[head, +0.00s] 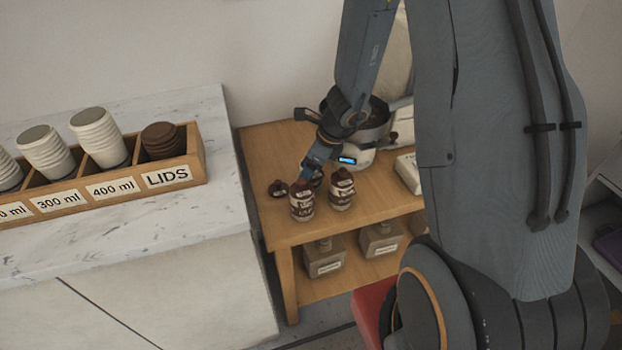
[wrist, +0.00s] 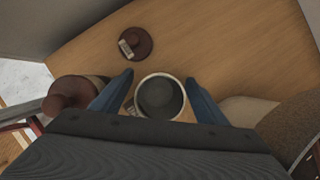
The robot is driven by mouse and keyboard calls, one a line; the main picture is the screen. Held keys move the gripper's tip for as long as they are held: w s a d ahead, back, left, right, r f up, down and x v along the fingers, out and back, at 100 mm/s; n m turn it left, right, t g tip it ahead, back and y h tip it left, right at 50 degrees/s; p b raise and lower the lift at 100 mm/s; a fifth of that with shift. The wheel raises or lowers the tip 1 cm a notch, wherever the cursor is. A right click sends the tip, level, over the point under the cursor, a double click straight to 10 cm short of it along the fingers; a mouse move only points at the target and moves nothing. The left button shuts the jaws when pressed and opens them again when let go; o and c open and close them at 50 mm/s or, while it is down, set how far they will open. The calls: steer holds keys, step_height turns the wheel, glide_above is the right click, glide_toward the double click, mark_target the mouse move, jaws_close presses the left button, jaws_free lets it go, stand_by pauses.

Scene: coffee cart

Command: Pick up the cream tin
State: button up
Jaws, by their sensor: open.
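In the wrist view an open tin (wrist: 160,98) with a pale rim and dark inside stands upright between the two fingers of my gripper (wrist: 158,82). The fingers are open, one on each side of it; I cannot tell whether they touch it. In the head view my gripper (head: 311,169) reaches down behind two brown-lidded tins with cream labels, the nearer one (head: 302,203) and the right one (head: 341,190). A third tin (head: 317,177) shows partly there, mostly hidden. The labels are too small to read, so I cannot tell which is the cream tin.
A loose brown lid (wrist: 136,43) lies on the wooden table (head: 262,145). A brown-lidded tin (wrist: 72,95) is close to the left finger. A machine with a bowl (head: 372,122) stands behind. A marble counter (head: 190,225) is left.

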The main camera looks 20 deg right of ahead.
steer(key=shift+f, duration=0.15)
steer(key=c, duration=1.3)
steer(key=shift+c, duration=0.2)
